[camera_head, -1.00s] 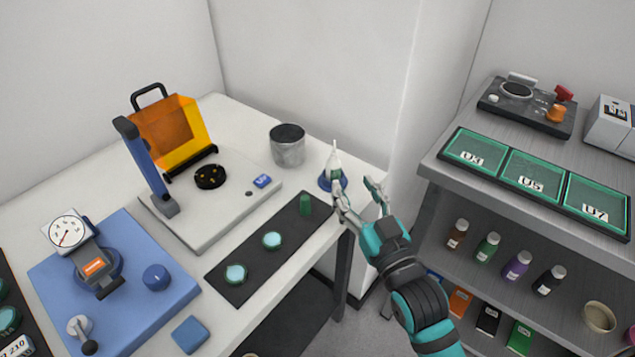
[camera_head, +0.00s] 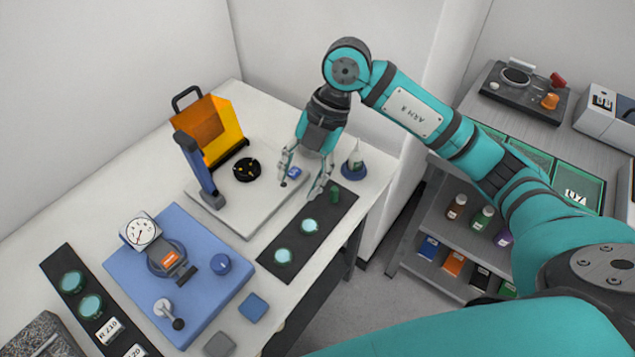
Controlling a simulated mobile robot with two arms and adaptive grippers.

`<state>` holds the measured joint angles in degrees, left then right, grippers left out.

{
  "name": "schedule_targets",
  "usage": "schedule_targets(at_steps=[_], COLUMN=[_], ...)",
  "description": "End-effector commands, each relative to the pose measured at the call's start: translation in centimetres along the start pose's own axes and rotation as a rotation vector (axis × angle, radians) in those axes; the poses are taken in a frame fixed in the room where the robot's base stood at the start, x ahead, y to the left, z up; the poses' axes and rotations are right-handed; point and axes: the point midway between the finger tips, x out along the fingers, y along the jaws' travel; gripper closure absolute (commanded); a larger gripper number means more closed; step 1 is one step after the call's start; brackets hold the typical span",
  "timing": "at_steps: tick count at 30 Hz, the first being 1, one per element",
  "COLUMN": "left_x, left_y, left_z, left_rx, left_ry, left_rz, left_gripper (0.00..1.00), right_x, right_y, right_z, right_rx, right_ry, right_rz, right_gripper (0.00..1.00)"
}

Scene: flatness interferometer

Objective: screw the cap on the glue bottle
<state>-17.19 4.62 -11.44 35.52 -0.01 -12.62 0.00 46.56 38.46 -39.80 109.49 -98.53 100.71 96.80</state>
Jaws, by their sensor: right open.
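The glue bottle (camera_head: 355,158) is small and whitish with a pointed nozzle. It stands upright in a blue round base (camera_head: 353,172) near the table's back right corner. My left gripper is not in view.
Two teal discs (camera_head: 309,225) lie on the mat. The grey plate (camera_head: 238,215) bears a blue post, an orange shield (camera_head: 210,125) and a black disc. A blue gauge stand (camera_head: 190,260) is in front. A shelf unit (camera_head: 455,265) with bottles stands at right.

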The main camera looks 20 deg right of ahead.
Motion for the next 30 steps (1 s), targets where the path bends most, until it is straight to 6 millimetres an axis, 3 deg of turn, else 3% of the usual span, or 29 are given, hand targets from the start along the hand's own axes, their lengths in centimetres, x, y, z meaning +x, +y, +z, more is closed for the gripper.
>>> schedule_targets(at_steps=[1, 4, 10, 20, 25, 30], left_x=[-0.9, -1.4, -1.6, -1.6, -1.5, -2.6], left_y=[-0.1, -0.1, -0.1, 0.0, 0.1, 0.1], left_z=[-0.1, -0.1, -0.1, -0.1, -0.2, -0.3], left_rx=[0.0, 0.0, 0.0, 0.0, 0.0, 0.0], left_ry=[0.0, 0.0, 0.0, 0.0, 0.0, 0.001], left_rz=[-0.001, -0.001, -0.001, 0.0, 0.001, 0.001], left_gripper=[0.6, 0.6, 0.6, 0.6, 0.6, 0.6], right_x=[-2.2, -4.8, -7.1, -6.8, -4.4, -1.4], right_y=[-0.9, -2.9, -4.4, -4.5, -5.2, -6.0], right_z=[2.1, 5.2, 7.4, 7.4, 8.1, 9.2], right_rx=[0.074, 0.208, 0.319, 0.319, 0.32, 0.32], right_ry=[-0.102, -0.254, -0.371, -0.37, -0.363, -0.366], right_rz=[-0.059, -0.143, -0.198, -0.199, -0.203, -0.204], right_gripper=[0.52, 0.52, 0.52, 0.52, 0.52, 0.52])
